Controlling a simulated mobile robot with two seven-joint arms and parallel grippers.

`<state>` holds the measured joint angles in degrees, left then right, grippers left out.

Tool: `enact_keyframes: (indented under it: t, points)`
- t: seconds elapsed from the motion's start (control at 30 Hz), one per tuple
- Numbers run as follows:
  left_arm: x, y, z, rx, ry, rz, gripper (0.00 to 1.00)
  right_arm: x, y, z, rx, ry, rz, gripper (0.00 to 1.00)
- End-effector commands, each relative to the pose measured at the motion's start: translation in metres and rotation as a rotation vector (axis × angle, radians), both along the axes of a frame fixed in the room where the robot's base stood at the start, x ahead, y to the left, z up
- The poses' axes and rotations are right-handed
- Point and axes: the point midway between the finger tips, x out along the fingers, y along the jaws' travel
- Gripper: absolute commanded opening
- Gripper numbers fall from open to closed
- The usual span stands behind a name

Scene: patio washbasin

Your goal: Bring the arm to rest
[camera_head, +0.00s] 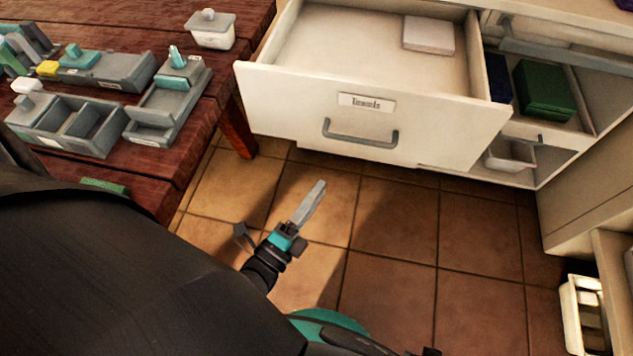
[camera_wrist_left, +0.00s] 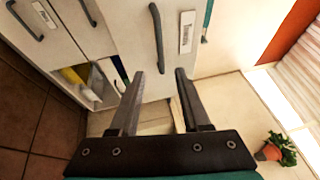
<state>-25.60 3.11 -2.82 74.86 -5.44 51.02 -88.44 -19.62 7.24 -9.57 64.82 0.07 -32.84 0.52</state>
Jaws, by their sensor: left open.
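My left gripper (camera_head: 314,192) hangs over the tiled floor in front of the open drawer (camera_head: 372,123). In the head view its fingers overlap and look like one. The left wrist view shows the two fingers (camera_wrist_left: 159,73) apart with nothing between them. The gripper is clear of the drawer front and its grey handle (camera_head: 360,135). My right gripper is not in view.
The pulled-out drawer holds a white flat block (camera_head: 428,36). A dark red wooden table (camera_head: 228,108) with grey trays (camera_head: 165,98) stands at left. Shelves with a green stack (camera_head: 545,90) are at right. The floor (camera_head: 400,220) is free.

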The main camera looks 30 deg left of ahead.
Motion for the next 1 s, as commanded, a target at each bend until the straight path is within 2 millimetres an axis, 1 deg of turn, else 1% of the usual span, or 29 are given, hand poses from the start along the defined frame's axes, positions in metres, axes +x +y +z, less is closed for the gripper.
enact_keyframes:
  t: [0.3, 0.37, 0.43, 0.47, 0.5, 0.57, 0.6, 0.67, 0.7, 0.77, 0.8, 0.87, 0.9, 0.97, 1.0]
  points:
    - [0.000, 0.000, -0.002, -0.006, 0.008, -0.001, 0.47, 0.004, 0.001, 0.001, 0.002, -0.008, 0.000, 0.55]
    - [0.000, 0.000, -0.008, -0.027, 0.036, -0.004, 0.47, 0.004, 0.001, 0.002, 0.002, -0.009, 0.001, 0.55]
    - [0.000, 0.001, -0.023, -0.080, 0.107, -0.009, 0.47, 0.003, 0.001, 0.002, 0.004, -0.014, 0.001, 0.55]
    - [0.000, 0.001, -0.032, -0.114, 0.151, -0.012, 0.47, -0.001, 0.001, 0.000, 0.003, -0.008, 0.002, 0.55]
    - [-0.002, 0.002, -0.048, -0.168, 0.222, -0.011, 0.47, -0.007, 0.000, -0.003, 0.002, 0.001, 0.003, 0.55]
    - [-0.006, 0.004, -0.075, -0.268, 0.347, 0.000, 0.47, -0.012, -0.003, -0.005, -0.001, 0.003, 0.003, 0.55]
    - [-0.011, 0.006, -0.095, -0.339, 0.437, 0.016, 0.47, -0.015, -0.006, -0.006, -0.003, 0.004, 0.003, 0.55]
    - [-0.023, 0.010, -0.125, -0.448, 0.576, 0.056, 0.47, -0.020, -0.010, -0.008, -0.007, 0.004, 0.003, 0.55]
    - [-0.032, 0.013, -0.143, -0.520, 0.663, 0.091, 0.47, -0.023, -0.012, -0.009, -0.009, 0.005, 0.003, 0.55]
    - [-0.048, 0.018, -0.170, -0.625, 0.790, 0.159, 0.47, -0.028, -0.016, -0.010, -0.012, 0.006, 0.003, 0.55]
    - [-0.061, 0.023, -0.186, -0.693, 0.869, 0.213, 0.47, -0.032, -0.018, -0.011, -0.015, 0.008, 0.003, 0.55]
    - [-0.082, 0.030, -0.209, -0.792, 0.980, 0.310, 0.47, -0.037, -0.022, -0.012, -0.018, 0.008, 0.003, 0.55]
    - [-0.097, 0.035, -0.223, -0.853, 1.048, 0.382, 0.47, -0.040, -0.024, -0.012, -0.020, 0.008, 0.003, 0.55]
    - [-0.121, 0.043, -0.240, -0.937, 1.136, 0.500, 0.47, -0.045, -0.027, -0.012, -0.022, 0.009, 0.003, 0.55]
    - [-0.136, 0.049, -0.249, -0.987, 1.184, 0.581, 0.47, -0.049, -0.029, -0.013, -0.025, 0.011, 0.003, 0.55]
